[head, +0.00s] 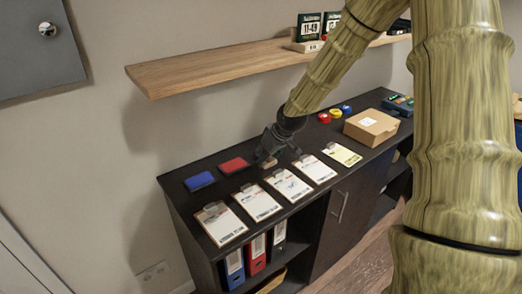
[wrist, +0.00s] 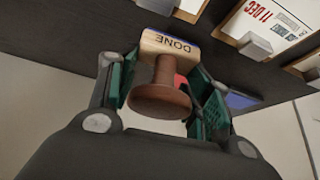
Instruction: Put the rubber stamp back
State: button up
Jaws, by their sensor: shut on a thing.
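The rubber stamp (wrist: 162,98) has a brown turned wooden handle and a pale block marked DONE. In the wrist view it sits between the green-padded fingers of my gripper (wrist: 166,82), which is shut on it. In the head view my gripper (head: 272,152) is over the dark cabinet top (head: 250,179), just right of the red ink pad (head: 234,165) and behind the clipboards. A small light patch of the stamp (head: 269,162) shows below the fingers there. I cannot tell whether the stamp touches the cabinet top.
A blue ink pad (head: 200,181) lies left of the red one. Several clipboards (head: 258,202) line the front edge. A wooden shelf (head: 205,68) with date blocks (head: 308,32) hangs above.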

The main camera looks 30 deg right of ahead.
jog(key=w+d+p, duration=0.1)
jog(key=w+d, duration=0.1)
jog(key=w, duration=0.2)
jog(key=w+d+f+p, duration=0.1)
jog(key=w+d, duration=0.1)
jog(key=w, duration=0.2)
jog(key=w+d+p, duration=0.1)
jog(key=w+d, duration=0.1)
jog(key=w, duration=0.3)
jog(key=shift+d+f, duration=0.2)
jog(key=shift+d, duration=0.05)
jog(key=shift+f+p, duration=0.7)
jog(key=shift+f, duration=1.05)
jog(key=shift+s+f, duration=0.1)
jog(key=shift+f, duration=0.05)
jog(key=o, duration=0.8)
jog(key=shift+o, duration=0.2)
jog(key=shift+r, duration=0.2)
jog(key=shift+s+r, duration=0.1)
jog(key=shift+r, duration=0.15)
jog(key=b+v, duration=0.2)
jog(key=v, duration=0.9)
jog(key=shift+r, duration=0.2)
jog(key=shift+s, duration=0.1)
